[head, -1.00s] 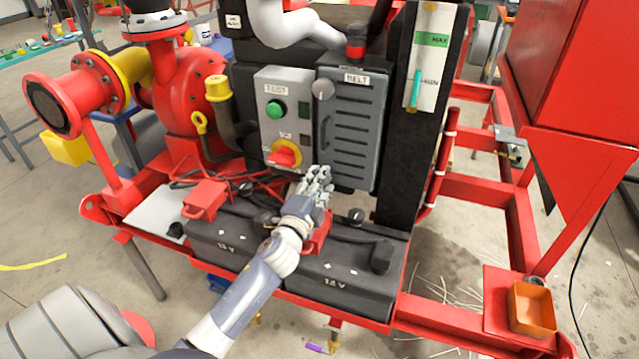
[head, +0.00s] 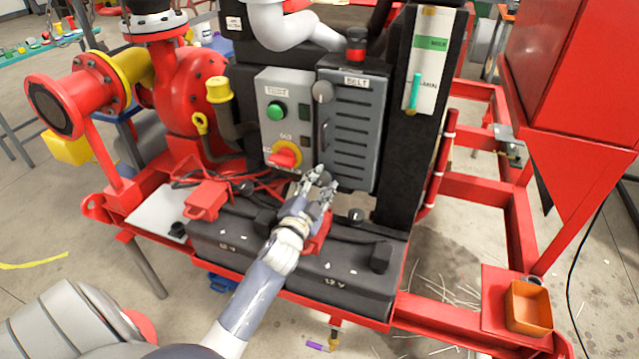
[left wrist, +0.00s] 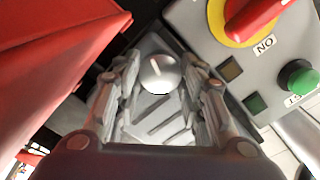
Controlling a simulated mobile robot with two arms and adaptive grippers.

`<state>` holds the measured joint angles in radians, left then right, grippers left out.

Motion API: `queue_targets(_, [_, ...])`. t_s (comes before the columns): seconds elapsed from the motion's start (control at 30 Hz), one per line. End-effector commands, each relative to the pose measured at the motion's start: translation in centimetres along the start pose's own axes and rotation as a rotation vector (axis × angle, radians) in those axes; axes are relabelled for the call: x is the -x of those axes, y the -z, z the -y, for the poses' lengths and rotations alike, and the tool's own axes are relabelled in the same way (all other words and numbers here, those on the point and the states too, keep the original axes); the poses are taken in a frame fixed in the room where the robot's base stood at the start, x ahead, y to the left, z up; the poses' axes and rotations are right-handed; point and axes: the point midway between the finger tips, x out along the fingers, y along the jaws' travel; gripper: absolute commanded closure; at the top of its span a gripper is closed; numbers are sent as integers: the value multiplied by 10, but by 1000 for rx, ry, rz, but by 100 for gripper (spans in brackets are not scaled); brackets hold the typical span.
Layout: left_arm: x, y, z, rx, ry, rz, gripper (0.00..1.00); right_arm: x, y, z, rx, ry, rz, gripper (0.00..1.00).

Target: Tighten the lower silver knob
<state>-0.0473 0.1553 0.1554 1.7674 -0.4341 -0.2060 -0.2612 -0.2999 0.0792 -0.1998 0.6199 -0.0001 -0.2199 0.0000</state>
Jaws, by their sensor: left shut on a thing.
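The lower silver knob (head: 325,178) is at the bottom left corner of the dark grey, louvred BELT cover (head: 352,130). In the left wrist view the round knob (left wrist: 160,73) lies between my fingertips, its face turned to the camera. An upper silver knob (head: 322,92) is at the cover's top left corner. My right gripper is not in view.
The switch box (head: 283,118), with a green button (head: 275,111) and a red-yellow rotary switch (head: 286,154), is close on the left. Black batteries (head: 340,270) with red terminal covers (head: 206,199) lie below my arm. An orange bin (head: 528,308) stands at the lower right.

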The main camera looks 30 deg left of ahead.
Motion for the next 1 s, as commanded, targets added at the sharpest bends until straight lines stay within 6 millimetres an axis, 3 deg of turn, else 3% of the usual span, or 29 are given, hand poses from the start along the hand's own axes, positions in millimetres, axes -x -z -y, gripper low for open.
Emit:
queue_targets(0.33, [0, 0, 0, 2, 0, 0, 87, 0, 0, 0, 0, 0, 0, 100])
queue_targets(0.37, [0, 0, 0, 1, 0, 0, 57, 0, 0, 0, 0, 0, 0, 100])
queue_targets(0.43, [0, 0, 0, 1, 0, 0, 43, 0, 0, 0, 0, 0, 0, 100])
queue_targets(0.8, [2, 0, 0, 1, 0, 0, 43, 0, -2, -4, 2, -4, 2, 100])
queue_targets(1.0, [25, -1, -2, 2, -3, 2, 43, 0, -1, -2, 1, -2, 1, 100])
